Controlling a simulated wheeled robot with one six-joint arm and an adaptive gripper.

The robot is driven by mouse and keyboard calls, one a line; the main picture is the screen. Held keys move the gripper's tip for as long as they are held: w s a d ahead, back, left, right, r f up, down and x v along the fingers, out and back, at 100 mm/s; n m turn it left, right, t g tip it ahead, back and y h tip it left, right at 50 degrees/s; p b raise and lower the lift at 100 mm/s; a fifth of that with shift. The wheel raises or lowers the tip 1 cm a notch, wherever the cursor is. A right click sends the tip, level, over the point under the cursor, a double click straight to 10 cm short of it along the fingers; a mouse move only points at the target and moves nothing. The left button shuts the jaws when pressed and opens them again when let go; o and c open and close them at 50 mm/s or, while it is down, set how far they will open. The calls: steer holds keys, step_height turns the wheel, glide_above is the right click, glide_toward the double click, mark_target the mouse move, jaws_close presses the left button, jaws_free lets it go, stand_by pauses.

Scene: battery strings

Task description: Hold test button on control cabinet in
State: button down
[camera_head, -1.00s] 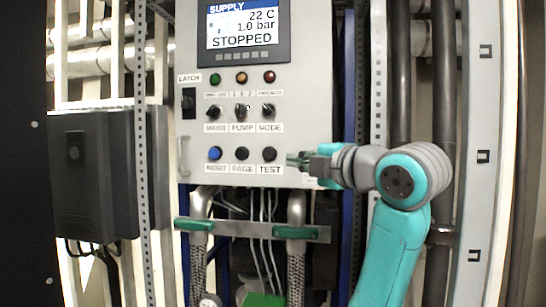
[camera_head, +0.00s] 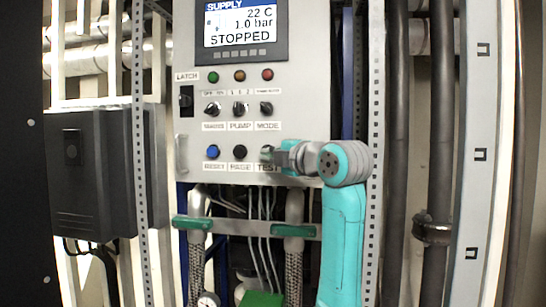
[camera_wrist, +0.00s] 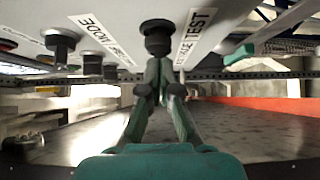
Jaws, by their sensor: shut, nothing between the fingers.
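The grey control cabinet (camera_head: 305,110) fills the middle of the head view. Its TEST button sits at the right end of the bottom row, above the TEST label (camera_head: 268,168), and is mostly hidden there by my fingertips. In the wrist view the black TEST button (camera_wrist: 157,28) stands out from the panel beside its TEST label (camera_wrist: 198,25). My gripper (camera_head: 271,152) is shut and empty. In the wrist view its joined fingertips (camera_wrist: 158,66) are in line with the button's face and appear to touch it. I cannot tell how far the button is pressed in.
The blue RESET button (camera_head: 213,152) and black PAGE button (camera_head: 240,152) are left of my gripper. Knobs, including MODE (camera_head: 266,108), sit above. The display (camera_head: 240,28) reads STOPPED. Hoses with a green-handled bar (camera_head: 245,227) lie below the cabinet.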

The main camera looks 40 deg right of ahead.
steer(key=shift+w+d, duration=0.4)
steer(key=shift+d, duration=0.1)
